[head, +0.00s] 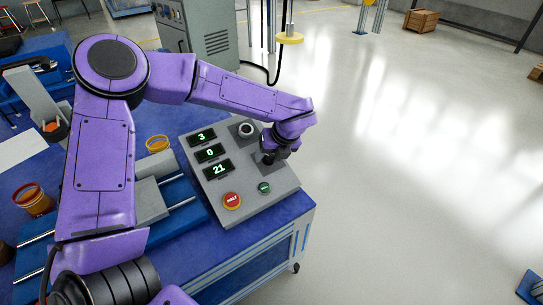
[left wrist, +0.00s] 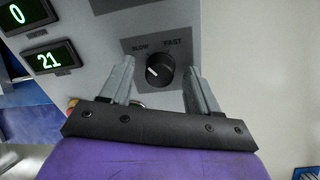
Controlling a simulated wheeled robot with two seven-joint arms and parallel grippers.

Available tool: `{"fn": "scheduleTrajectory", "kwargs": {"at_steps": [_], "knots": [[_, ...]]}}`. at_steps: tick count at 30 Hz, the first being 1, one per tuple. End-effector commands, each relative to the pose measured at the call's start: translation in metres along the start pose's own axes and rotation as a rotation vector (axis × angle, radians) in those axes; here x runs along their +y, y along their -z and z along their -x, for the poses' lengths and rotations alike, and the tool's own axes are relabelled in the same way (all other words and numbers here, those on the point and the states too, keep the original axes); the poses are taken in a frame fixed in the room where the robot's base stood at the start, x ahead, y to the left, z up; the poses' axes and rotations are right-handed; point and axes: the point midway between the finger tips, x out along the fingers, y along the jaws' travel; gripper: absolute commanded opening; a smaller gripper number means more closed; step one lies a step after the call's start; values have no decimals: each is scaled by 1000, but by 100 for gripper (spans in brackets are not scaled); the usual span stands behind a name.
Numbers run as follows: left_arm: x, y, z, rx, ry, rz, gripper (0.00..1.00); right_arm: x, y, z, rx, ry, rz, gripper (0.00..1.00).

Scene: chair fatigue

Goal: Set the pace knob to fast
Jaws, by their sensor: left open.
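The control panel (head: 222,180) is a grey sloped box on the blue table. In the left wrist view the black pace knob (left wrist: 161,72) sits on a dark plate marked SLOW at upper left and FAST at upper right. Its short white pointer mark lies on the left, SLOW side. My left gripper (head: 270,157) is over the panel's right side and hides most of this knob in the head view. In the left wrist view its open grey fingers (left wrist: 159,76) appear on either side of the knob. I cannot tell whether they touch it. My right gripper is not visible.
The panel has displays reading 3, 0 and 21 (head: 219,169), a red HALT button (head: 232,201), a green button (head: 264,188) and another round control (head: 245,129). Open floor lies to the right.

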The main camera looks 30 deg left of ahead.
Motion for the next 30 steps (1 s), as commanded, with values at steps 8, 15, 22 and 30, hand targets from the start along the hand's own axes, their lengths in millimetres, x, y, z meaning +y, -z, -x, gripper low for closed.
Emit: {"fn": "scheduleTrajectory", "kwargs": {"at_steps": [8, 15, 22, 30], "knots": [[-1, 0, 0, -1, 1, -1, 42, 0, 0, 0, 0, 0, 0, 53], [-1, 0, 0, -1, 0, -2, 5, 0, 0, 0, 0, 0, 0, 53], [0, -1, 3, -2, 1, -43, 5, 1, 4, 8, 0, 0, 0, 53], [0, -2, 6, -14, 4, -210, 5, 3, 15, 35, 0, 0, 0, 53]]}}
